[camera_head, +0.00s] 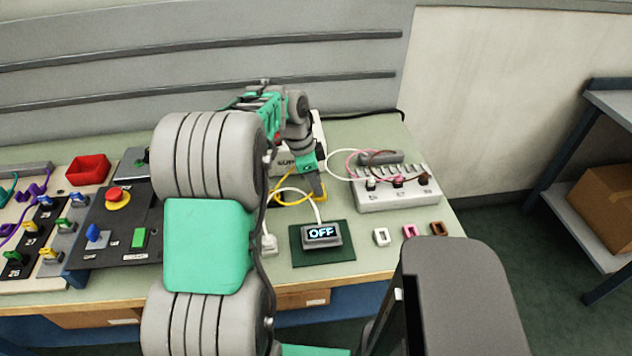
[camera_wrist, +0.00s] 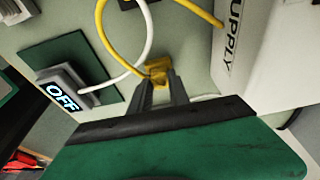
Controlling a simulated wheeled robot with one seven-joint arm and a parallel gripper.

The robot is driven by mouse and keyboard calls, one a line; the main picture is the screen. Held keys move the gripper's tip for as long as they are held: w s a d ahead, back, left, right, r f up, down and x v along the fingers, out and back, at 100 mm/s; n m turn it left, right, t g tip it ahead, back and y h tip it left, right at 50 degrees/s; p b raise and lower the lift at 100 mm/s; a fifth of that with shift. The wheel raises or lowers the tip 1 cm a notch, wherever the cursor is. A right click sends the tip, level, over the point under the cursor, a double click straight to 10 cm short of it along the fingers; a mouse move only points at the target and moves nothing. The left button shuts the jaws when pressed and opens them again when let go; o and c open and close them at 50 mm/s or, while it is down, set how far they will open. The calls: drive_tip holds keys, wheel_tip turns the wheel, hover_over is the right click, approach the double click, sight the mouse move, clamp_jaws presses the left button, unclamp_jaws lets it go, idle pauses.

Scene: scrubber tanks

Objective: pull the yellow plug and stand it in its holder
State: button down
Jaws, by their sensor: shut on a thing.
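In the wrist view my gripper (camera_wrist: 160,88) is shut on the yellow plug (camera_wrist: 157,67), which sits between the fingertips with its yellow cable (camera_wrist: 109,40) looping away. In the head view my gripper (camera_head: 318,190) is beside the white supply box (camera_head: 318,130), and the yellow cable (camera_head: 283,195) shows to its left. The supply box also fills the right of the wrist view (camera_wrist: 265,50). The plug's lower end is hidden, so I cannot tell whether it touches anything. I cannot make out a yellow holder.
A display reading OFF (camera_head: 322,235) sits on a green mat (camera_head: 340,254). Small white (camera_head: 381,237), pink (camera_head: 410,231) and brown (camera_head: 438,228) pieces stand to its right. A white socket strip (camera_head: 390,201) with cables lies behind them. A control panel (camera_head: 115,235) is at left.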

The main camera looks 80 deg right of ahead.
drive_tip(key=c, duration=0.7)
unclamp_jaws()
wheel_tip(320, 180, up, 9)
drive_tip(key=p, duration=0.5)
drive_tip(key=shift+f+p, duration=0.2)
drive_tip(key=shift+p, duration=0.1)
